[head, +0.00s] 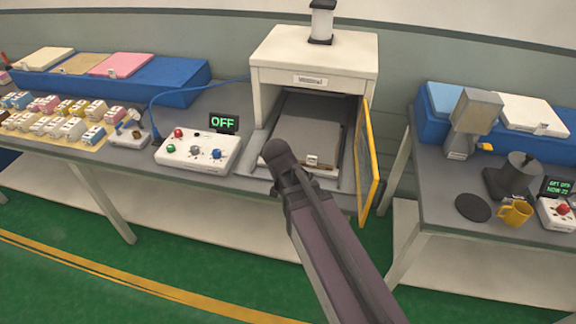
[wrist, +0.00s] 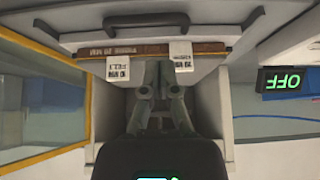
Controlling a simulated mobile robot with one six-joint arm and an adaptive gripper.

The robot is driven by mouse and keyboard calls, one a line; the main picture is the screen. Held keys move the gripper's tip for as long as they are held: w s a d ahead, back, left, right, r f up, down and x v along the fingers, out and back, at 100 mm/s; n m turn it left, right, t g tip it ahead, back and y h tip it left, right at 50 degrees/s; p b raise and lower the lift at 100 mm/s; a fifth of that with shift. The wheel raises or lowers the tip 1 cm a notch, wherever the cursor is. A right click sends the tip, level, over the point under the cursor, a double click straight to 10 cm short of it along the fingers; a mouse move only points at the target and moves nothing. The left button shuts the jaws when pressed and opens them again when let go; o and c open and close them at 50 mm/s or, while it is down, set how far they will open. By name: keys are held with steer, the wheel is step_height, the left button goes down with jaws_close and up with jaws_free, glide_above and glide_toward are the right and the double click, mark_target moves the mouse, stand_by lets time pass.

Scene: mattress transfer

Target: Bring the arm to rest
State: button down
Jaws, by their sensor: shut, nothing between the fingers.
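My arm (head: 335,235) reaches up from the bottom of the head view to the front of the white cabinet (head: 315,55). It hides my gripper there. In the wrist view my gripper (wrist: 160,82) is shut and empty, pointing toward the cabinet opening. Ahead of it are a thin brown edge (wrist: 130,50), two white labels (wrist: 118,68) and a dark handle (wrist: 147,22). I cannot tell whether the fingers touch anything. Inside the cabinet lies a dark grey slab (head: 308,125) with a small tag at its front.
The cabinet's yellow-framed door (head: 367,160) stands open, right of my arm. A control box (head: 198,150) with a display (head: 223,122) reading OFF is on the left. Green floor shows in front.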

stand_by(0.7)
steer(key=s+d+f+n+g+y, duration=0.2)
steer(key=s+d+g, duration=0.4)
steer(key=s+d, duration=0.6)
steer(key=shift+f+n+g, duration=0.3)
steer(key=shift+f+n, duration=0.2)
steer(key=shift+n, duration=0.2)
steer(key=shift+s, duration=0.1)
stand_by(0.5)
